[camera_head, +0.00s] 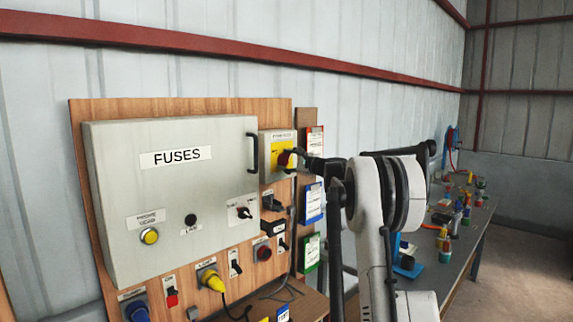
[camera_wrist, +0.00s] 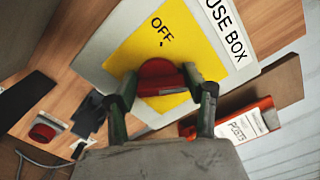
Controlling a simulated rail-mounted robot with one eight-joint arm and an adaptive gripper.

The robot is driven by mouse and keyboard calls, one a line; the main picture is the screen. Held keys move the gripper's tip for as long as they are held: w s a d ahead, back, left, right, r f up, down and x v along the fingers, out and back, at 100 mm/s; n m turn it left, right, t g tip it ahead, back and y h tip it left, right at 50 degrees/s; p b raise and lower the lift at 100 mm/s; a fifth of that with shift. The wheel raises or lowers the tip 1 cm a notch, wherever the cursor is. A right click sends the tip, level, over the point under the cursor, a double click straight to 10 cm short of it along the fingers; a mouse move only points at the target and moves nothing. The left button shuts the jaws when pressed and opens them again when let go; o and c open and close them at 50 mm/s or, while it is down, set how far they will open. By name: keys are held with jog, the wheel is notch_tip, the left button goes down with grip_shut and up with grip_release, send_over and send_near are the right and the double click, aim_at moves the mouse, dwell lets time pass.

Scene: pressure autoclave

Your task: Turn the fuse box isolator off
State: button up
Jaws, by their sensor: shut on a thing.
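The fuse box isolator is a grey box (camera_head: 268,142) with a yellow plate, mounted on the wooden board to the right of the big FUSES cabinet. In the wrist view its yellow plate (camera_wrist: 185,45) carries the word OFF, and a FUSE BOX label lies beside it. The red isolator knob (camera_wrist: 160,76) sits on the plate. My gripper (camera_wrist: 160,92) has one finger on each side of the red knob and is shut on it. In the head view my gripper (camera_head: 296,157) reaches the isolator from the right and partly hides the knob.
The FUSES cabinet (camera_head: 175,210) with a black handle stands left of the isolator. Switches and plugs (camera_head: 210,279) line the board below. Coloured document holders (camera_head: 312,202) hang close to the right. A bench (camera_head: 465,235) with small items stands farther right.

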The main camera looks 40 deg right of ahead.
jog(key=n+b, duration=0.1)
jog(key=n, duration=0.2)
jog(key=shift+n+b, duration=0.3)
jog(key=n+b, duration=0.1)
jog(key=n, duration=0.2)
jog(key=shift+n, duration=0.3)
jog(key=n+b, duration=0.1)
jog(key=n, duration=0.3)
jog(key=shift+a+f, duration=0.1)
jog(key=shift+f, duration=0.05)
jog(key=shift+n+b, duration=0.5)
jog(key=shift+n, duration=1.4)
jog(key=shift+f, duration=0.15)
jog(key=o, duration=1.1)
jog(key=shift+a, duration=0.1)
jog(key=shift+o, duration=0.2)
jog(key=s+d, duration=0.1)
jog(key=s, duration=1.1)
